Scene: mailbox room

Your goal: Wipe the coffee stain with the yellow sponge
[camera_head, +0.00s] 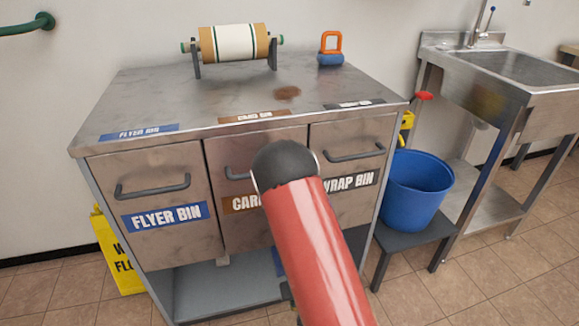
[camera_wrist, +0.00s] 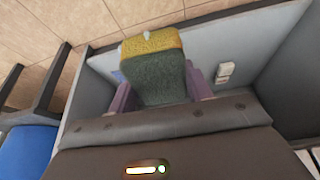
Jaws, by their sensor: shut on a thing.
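The coffee stain (camera_head: 288,93) is a small brown patch on the metal top of the bin cabinet (camera_head: 160,90), between the paper roll and the orange-handled object. My gripper (camera_wrist: 160,92) shows in the wrist view with its purple fingers on both sides of the sponge (camera_wrist: 155,78). The sponge has a yellow face on top and a dark green side. The gripper is shut on it. In the head view my red arm link stands in front of the cabinet, and neither gripper nor sponge can be made out there.
A paper roll on a stand (camera_head: 234,44) and an orange-handled blue object (camera_head: 330,50) stand at the back of the top. A blue bucket (camera_head: 415,190) sits on a low stool at right, beside the sink (camera_head: 500,70). A yellow floor sign (camera_head: 118,255) leans at left.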

